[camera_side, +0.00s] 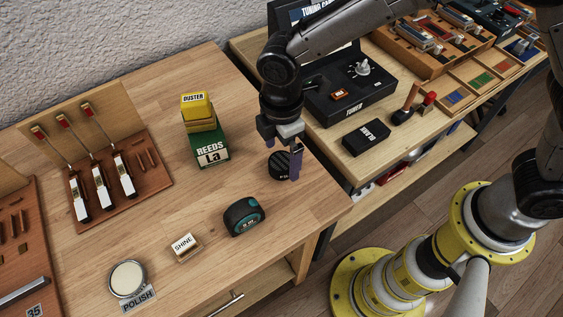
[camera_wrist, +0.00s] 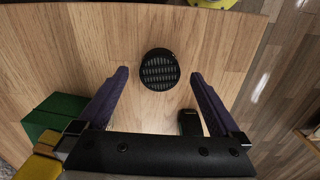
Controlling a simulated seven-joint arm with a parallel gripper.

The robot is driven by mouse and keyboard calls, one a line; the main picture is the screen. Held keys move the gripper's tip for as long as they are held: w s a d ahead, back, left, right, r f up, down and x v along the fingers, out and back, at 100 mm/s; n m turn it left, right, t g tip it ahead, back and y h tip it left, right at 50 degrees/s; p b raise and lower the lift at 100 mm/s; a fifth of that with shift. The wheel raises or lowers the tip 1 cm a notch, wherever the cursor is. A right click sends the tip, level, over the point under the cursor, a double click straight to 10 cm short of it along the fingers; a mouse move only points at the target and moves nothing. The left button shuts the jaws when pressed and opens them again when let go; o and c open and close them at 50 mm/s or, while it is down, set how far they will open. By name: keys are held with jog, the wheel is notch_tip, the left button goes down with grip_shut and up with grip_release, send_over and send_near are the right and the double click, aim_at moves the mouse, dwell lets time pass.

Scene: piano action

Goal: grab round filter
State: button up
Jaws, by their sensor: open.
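The round filter is a short black disc (camera_side: 279,168) lying flat on the wooden table near its right edge in the side view. In the wrist view its patterned, grated top (camera_wrist: 160,69) faces up between my two purple fingers. My gripper (camera_side: 283,160) points down over it. The fingers (camera_wrist: 159,76) are spread wide, with a visible gap to the disc on both sides in the wrist view. In the side view a finger covers part of the disc, and I cannot tell the exact height of the fingertips.
A green REEDS box (camera_side: 212,149) with a yellow duster (camera_side: 197,106) on top stands left of the filter. A teal-black tape measure (camera_side: 243,217) sits in front. A small SHINE block (camera_side: 184,246) and a round polish tin (camera_side: 128,278) lie farther left. A second bench holds a black box (camera_side: 366,137).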

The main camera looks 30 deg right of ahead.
jog(key=shift+f, duration=1.05)
jog(key=c, duration=1.4)
jog(key=shift+r, duration=0.2)
